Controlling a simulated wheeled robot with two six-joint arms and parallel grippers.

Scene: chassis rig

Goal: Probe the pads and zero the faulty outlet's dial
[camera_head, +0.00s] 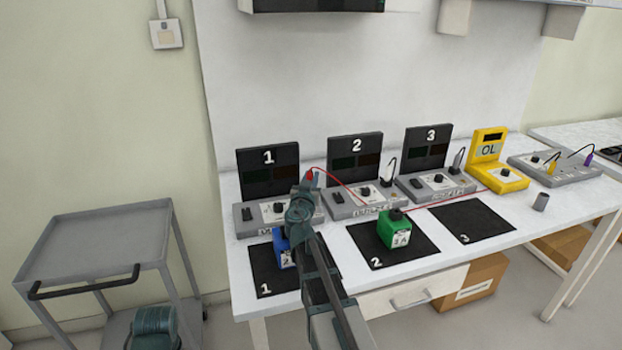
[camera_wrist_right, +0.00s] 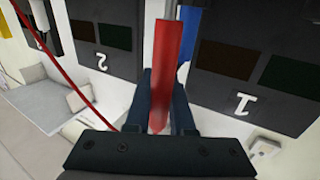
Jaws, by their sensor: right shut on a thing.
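My right gripper (camera_head: 306,182) is shut on a red probe (camera_wrist_right: 162,65), which points up between the fingers in the right wrist view. A red lead runs from it toward the yellow meter (camera_head: 487,143), whose screen reads OL. The probe is above outlet unit 1 (camera_head: 245,226), near its panel (camera_head: 262,185); contact cannot be told. Outlet unit 2 (camera_head: 338,208) and outlet unit 3 (camera_head: 415,192) each have a dial and a plugged dark cord. Unit 1 is partly hidden by my arm. Panel lamps look dark. My left gripper is not identifiable.
A blue box (camera_head: 279,247) stands on mat 1 (camera_head: 262,270), partly behind my arm. A green box (camera_head: 398,231) stands on mat 2 (camera_head: 412,254). Mat 3 (camera_head: 470,222) is empty.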

